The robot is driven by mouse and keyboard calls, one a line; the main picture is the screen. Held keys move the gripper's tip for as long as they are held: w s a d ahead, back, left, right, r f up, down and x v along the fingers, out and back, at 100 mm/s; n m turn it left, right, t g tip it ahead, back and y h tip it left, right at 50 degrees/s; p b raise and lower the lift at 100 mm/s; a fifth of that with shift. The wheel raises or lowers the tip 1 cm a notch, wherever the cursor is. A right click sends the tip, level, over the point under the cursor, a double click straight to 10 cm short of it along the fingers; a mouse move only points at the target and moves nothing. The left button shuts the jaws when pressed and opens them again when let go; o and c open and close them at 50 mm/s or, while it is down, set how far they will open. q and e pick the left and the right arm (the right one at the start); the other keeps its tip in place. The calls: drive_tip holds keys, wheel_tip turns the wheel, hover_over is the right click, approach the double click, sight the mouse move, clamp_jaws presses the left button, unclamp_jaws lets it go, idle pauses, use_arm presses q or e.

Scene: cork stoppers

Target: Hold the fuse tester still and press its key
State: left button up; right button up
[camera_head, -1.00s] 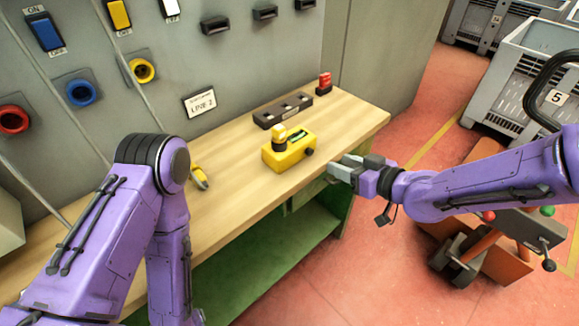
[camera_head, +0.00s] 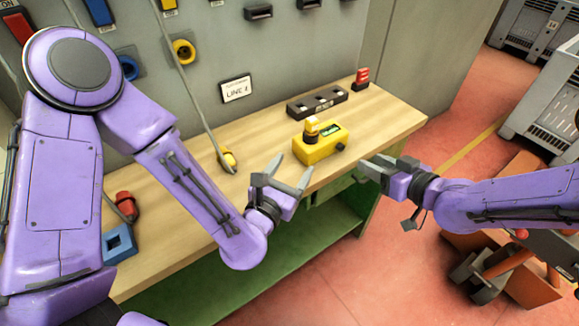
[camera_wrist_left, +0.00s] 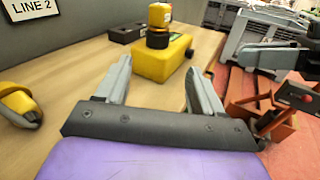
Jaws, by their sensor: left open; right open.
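The fuse tester is a yellow box (camera_head: 318,150) on the wooden workbench, right of the middle. A yellow knob-like top on a black collar (camera_head: 312,127) rises from it, and a black knob sits on its right end. It also shows ahead of the fingers in the left wrist view (camera_wrist_left: 158,65). My left gripper (camera_head: 288,172) is open and empty, at the bench's front edge, left of and nearer than the tester, apart from it. My right gripper (camera_head: 373,164) is open and empty, right of the tester, beyond the bench's front edge. I cannot tell which part is the key.
Behind the tester lie a black block with sockets (camera_head: 317,102) and a small red item (camera_head: 361,78). Grey crates (camera_head: 543,100) stand at right.

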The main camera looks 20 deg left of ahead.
sight(308, 139)
use_arm(q)
drive_tip(key=shift+w+a+r+n, duration=0.15)
drive_tip(key=shift+r+n, duration=0.1)
drive_tip(key=shift+n, duration=0.25)
drive_tip(key=shift+w+r, duration=0.1)
drive_tip(key=shift+w, duration=0.05)
drive_tip(key=w, duration=0.3)
drive_tip(key=w+d, duration=0.1)
drive_tip(key=w, duration=0.6)
drive_tip(key=shift+d, duration=0.2)
use_arm(e)
drive_tip(key=shift+d, duration=0.1)
use_arm(q)
clamp_jaws()
use_arm(e)
clamp_jaws()
idle(0.5)
